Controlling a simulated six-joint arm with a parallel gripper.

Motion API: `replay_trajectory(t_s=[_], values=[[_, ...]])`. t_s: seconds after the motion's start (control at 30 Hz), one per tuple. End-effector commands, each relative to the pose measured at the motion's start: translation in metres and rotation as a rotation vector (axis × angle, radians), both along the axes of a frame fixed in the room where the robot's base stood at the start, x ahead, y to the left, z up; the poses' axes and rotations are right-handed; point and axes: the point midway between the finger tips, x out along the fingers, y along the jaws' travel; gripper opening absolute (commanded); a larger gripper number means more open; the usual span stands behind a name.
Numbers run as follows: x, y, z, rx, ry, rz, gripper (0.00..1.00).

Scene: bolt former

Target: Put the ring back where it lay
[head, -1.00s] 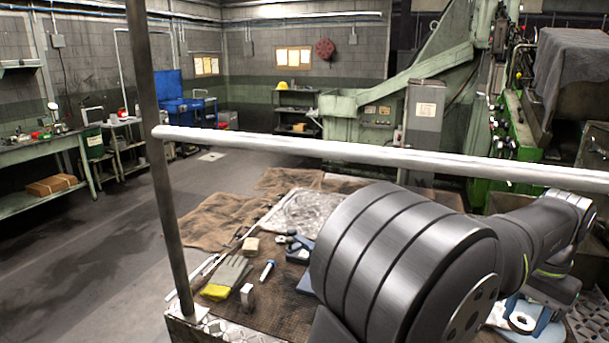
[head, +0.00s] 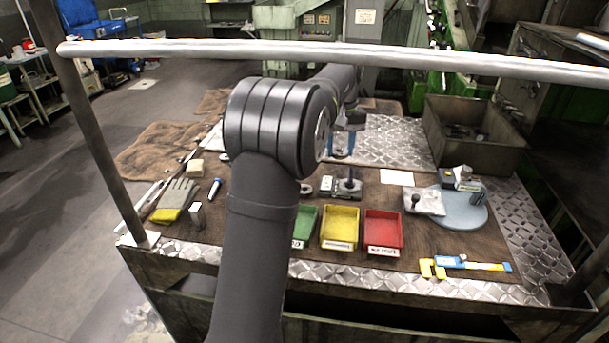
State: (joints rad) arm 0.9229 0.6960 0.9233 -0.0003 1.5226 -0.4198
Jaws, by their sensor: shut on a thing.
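My gripper (head: 344,150) points down over the back middle of the bench, with its blue fingers close together. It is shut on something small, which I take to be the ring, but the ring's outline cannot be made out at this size. Below the fingers stands a dark block with an upright peg (head: 348,187). Whether the fingers are over the peg or behind it is hard to tell. A small dark round piece (head: 305,189) lies left of the block, partly behind my arm.
Green (head: 304,228), yellow (head: 340,228) and red (head: 383,230) trays stand in front. A round grey-blue plate (head: 462,217) bears several parts at right. A metal bin (head: 432,128) stands behind it. A rail crosses above.

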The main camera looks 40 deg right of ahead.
Motion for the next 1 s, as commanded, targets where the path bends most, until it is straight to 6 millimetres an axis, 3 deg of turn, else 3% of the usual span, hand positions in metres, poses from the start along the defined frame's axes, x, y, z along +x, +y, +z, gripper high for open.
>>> replay_trajectory(t_s=[0.53,0.77,1.0], values=[[0.102,0.031,-0.062,0.000,0.000,0.012,0.15],[0.114,0.034,-0.073,0.000,0.000,0.008,0.15],[0.113,0.034,-0.105,0.001,0.002,0.008,0.15]])
